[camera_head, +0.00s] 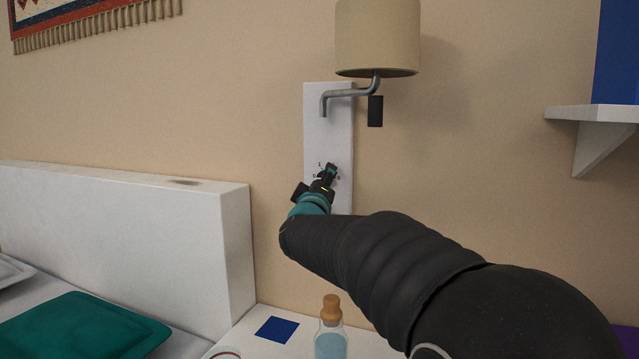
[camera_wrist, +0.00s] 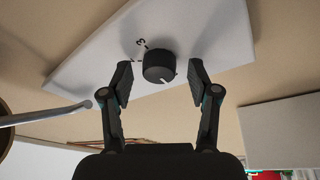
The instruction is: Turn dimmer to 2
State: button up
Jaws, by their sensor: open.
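The dimmer is a round black knob (camera_wrist: 158,66) on a white wall plate (camera_wrist: 95,62). A white pointer line on the knob points to the lower right in the wrist view. A "3" and part of another mark show at the knob's upper left; other marks are hidden or unclear. My gripper (camera_wrist: 161,82) is open, with one finger on each side of the knob and gaps visible beside it. In the head view the plate (camera_head: 328,125) hangs under the lamp, and my gripper (camera_head: 330,172) covers most of the knob. Small marks around it are too small to read surely.
A wall lamp (camera_head: 377,38) with a bent metal arm and a black hanging piece (camera_head: 375,111) is just above. A white shelf (camera_head: 595,115) is at right, a white headboard (camera_head: 120,240) at left. A corked bottle (camera_head: 330,340) stands below my arm.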

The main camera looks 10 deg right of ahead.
jog(key=c, duration=1.2)
jog(key=shift+o, duration=0.2)
jog(key=shift+a, duration=0.1)
jog(key=shift+m, duration=0.3)
jog(key=m+g+h, duration=0.2)
jog(key=m, duration=0.7)
jog(key=m+g+h+b, duration=0.1)
jog(key=m+g+h, duration=0.1)
jog(key=m, duration=0.8)
jog(key=a+m+g+h, duration=0.1)
jog(key=m+g+h, duration=0.1)
jog(key=m, duration=0.8)
jog(key=shift+w+r+g+h, duration=0.1)
jog(key=shift+w+g+h, duration=0.3)
jog(key=shift+h, duration=0.2)
jog(key=shift+m, duration=0.3)
